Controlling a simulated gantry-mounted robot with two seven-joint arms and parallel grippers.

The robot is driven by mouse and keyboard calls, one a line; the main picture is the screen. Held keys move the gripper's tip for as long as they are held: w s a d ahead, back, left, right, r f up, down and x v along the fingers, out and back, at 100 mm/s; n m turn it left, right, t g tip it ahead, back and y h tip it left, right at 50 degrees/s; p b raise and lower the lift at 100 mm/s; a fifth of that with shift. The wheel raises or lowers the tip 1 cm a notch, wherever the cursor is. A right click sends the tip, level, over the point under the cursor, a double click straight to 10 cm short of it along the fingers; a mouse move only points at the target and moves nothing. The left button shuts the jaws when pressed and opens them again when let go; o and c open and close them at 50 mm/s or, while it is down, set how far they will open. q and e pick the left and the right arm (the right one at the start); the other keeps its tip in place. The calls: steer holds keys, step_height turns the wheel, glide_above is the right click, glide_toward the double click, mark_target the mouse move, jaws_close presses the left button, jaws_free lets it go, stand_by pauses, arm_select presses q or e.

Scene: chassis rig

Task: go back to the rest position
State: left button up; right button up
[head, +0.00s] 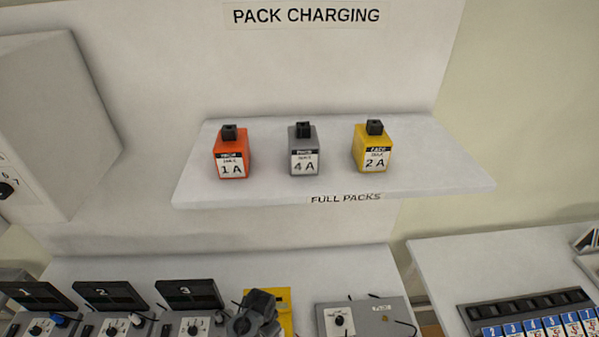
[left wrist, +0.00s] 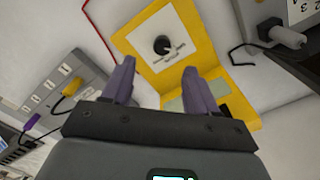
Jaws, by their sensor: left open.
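My left gripper (left wrist: 158,68) is open in the left wrist view, with its two purple-grey fingers apart and nothing visible between them. A yellow device (left wrist: 218,40) with a dark knob lies beyond the fingertips. In the head view the left gripper (head: 256,312) shows as a dark shape at the bottom edge, partly in front of the yellow device (head: 283,300). I cannot tell the exact gap between them. My right gripper is in neither view.
A white shelf (head: 330,192) holds an orange pack (head: 232,155), a grey pack (head: 303,152) and a yellow pack (head: 372,150). Numbered grey chargers (head: 190,325) stand below on the left. A grey box (head: 362,318) stands right of the yellow device. Cables (left wrist: 60,125) lie near the gripper.

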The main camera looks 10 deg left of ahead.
arm_select(q)
steer(key=s+a+f, duration=0.1)
steer(key=s+f, duration=0.1)
steer(key=s, duration=0.4)
steer(key=s+a+f+g, duration=0.1)
steer(key=s+f, duration=0.2)
steer(key=s, duration=0.3)
steer(key=s+a+f+g, duration=0.1)
steer(key=s+f, duration=0.2)
steer(key=s, duration=0.3)
steer(key=shift+s+a+f, duration=0.25)
steer(key=shift+s+a, duration=0.1)
steer(key=shift+a, duration=0.05)
steer(key=s+a+r+n+t, duration=0.2)
steer(key=s+a+r, duration=0.1)
steer(key=s+r, duration=0.65)
steer(key=w+r+n+t, duration=0.1)
steer(key=w+r+t, duration=0.1)
steer(key=r, duration=0.6)
steer(key=w+r+n+t, duration=0.1)
steer(key=w+r, duration=0.2)
steer(key=r, duration=0.5)
steer(key=shift+t, duration=0.4)
